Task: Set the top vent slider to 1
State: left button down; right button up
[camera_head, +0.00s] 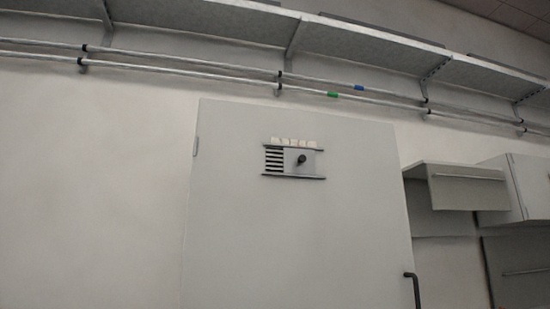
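The vent slider (306,167) is a grey plate with a dark round knob (301,158), held between two dark horizontal rails near the top of a tall light-grey cabinet door (250,230). The plate covers the right part of the vent, and dark slots (274,160) show open on its left. A row of several small pale labels (294,141) sits just above the upper rail; their markings are too small to read. Neither of my grippers is in the head view.
Two horizontal pipes (200,66) with green and blue bands run along the wall above the door, under a long shelf (360,43). A dark door handle (413,288) is at lower right. Wall cupboards (515,188) and an open shelf box stand right of the door. The space before the vent looks clear.

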aim_at(296, 160)
jog(key=z, duration=0.15)
jog(key=k, duration=0.25)
jog(key=u, duration=1.1)
jog(key=i, duration=0.85)
jog(key=z, duration=0.65)
